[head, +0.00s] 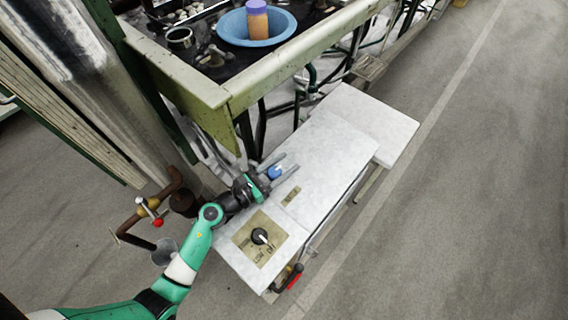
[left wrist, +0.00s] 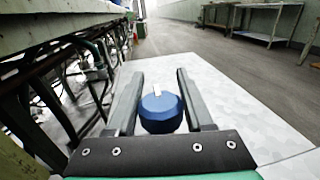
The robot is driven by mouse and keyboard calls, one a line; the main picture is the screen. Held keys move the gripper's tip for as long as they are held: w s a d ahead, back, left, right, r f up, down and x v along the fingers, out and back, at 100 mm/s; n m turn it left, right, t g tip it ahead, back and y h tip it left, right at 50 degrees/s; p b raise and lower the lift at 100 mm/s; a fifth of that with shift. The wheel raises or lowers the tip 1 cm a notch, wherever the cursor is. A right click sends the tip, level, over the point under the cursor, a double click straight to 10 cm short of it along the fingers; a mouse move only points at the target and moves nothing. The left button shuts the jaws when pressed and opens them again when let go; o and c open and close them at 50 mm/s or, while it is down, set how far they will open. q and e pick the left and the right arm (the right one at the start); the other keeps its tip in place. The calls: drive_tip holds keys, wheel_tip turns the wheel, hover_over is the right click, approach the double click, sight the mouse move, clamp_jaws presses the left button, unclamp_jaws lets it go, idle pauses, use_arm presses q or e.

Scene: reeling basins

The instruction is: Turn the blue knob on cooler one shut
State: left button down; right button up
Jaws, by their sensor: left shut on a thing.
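The blue knob (head: 275,172) stands on the white top of a cooler (head: 325,165). My left gripper (head: 279,167) reaches in from the lower left, its two fingers on either side of the knob. In the left wrist view the blue knob (left wrist: 161,110) sits between the fingers of my left gripper (left wrist: 160,85), with a pale pointer mark on its top toward the far left. The gripper is shut on the knob. My right gripper is not in view.
A black dial (head: 260,237) on a tan plate is nearer on the same top. Floor to the right is clear.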

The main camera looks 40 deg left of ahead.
use_arm(q)
drive_tip(key=shift+m+h, duration=0.3)
drive_tip(key=shift+h, duration=0.2)
drive_tip(key=h, duration=0.1)
drive_tip(key=m+h, duration=0.1)
drive_tip(key=m+g+h, duration=0.1)
drive_tip(key=shift+s+d+h+b, duration=0.1)
drive_tip(key=shift+d+h+b, duration=0.2)
drive_tip(key=shift+b, duration=0.1)
drive_tip(key=m+g+h, duration=0.2)
drive_tip(key=h, duration=0.1)
drive_tip(key=m+g+h, duration=0.1)
drive_tip(key=m+h, duration=0.1)
drive_tip(key=shift+s+d, duration=0.25)
drive_tip(key=shift+d, duration=0.15)
drive_tip(key=m+g+h, duration=0.3)
drive_tip(key=shift+s+d+g, duration=0.3)
drive_tip(key=shift+s+d, duration=0.05)
drive_tip(key=shift+s+d+m+g+h, duration=0.1)
drive_tip(key=shift+s+m+g+h, duration=0.05)
drive_tip(key=shift+m+g+h, duration=0.45)
drive_tip(key=shift+s+d+m+g+h, duration=0.1)
drive_tip(key=shift+m+g+h, duration=0.25)
drive_tip(key=shift+g, duration=0.35)
drive_tip(key=shift+s+f+m+g, duration=0.15)
drive_tip(key=shift+m+g, duration=0.1)
drive_tip(key=shift+g, duration=0.15)
drive_tip(key=shift+c, duration=1.4)
unclamp_jaws()
drive_tip(key=shift+a, duration=0.1)
